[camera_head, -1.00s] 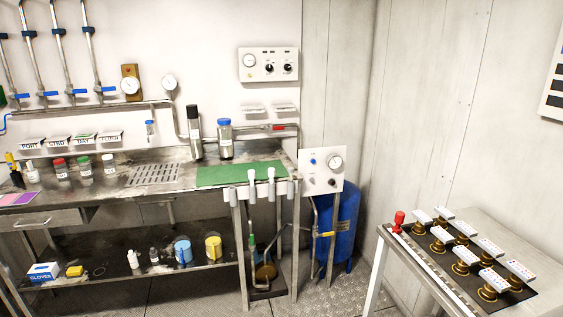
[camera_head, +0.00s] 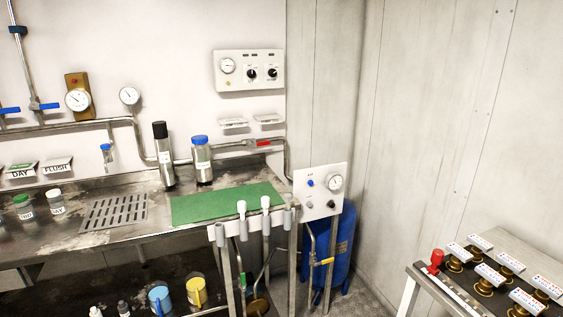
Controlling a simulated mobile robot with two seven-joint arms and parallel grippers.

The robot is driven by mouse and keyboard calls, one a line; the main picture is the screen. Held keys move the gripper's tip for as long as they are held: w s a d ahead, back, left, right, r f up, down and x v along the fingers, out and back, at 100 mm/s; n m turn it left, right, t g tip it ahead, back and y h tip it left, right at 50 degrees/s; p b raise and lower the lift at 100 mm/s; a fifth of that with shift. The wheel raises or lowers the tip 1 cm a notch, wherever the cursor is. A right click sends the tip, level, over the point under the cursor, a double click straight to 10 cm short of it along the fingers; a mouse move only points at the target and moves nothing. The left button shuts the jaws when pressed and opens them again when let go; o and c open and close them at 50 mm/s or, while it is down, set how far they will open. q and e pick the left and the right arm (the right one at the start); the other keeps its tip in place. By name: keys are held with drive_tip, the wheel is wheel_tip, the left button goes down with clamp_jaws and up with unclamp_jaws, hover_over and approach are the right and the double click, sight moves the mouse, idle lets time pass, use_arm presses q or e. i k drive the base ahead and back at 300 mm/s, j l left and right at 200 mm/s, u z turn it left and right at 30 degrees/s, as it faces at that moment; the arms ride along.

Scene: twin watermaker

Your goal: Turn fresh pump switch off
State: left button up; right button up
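A white wall panel (camera_head: 250,70) hangs above the bench with a round gauge (camera_head: 228,66) and two black rotary knobs, a left knob (camera_head: 251,73) and a right knob (camera_head: 273,73). Small labels sit above the knobs, too small to read, so I cannot tell which is the fresh pump switch. A second white panel (camera_head: 320,192) stands at the bench's right end with a gauge (camera_head: 335,182), a blue knob (camera_head: 310,183) and a dark knob (camera_head: 331,204). Neither of my grippers is in view.
The steel bench (camera_head: 120,225) carries a green mat (camera_head: 225,203), a black-topped cylinder (camera_head: 163,160) and a blue-capped cylinder (camera_head: 202,162). A blue tank (camera_head: 340,250) stands behind the lower panel. A side table (camera_head: 520,240) with several white-labelled brass fittings is at right.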

sight(272, 72)
drive_tip(key=i+j, duration=0.1)
drive_tip(key=j, duration=0.2)
drive_tip(key=i+j+z, duration=0.15)
drive_tip(key=j, duration=0.15)
drive_tip(key=i+j, duration=0.1)
drive_tip(key=j, duration=0.2)
drive_tip(key=i+z, duration=0.1)
drive_tip(key=i, duration=0.35)
drive_tip(key=i+l+u, duration=0.15)
drive_tip(key=u, duration=0.2)
drive_tip(key=i+l+u, duration=0.25)
drive_tip(key=u, duration=0.15)
drive_tip(key=i, duration=0.1)
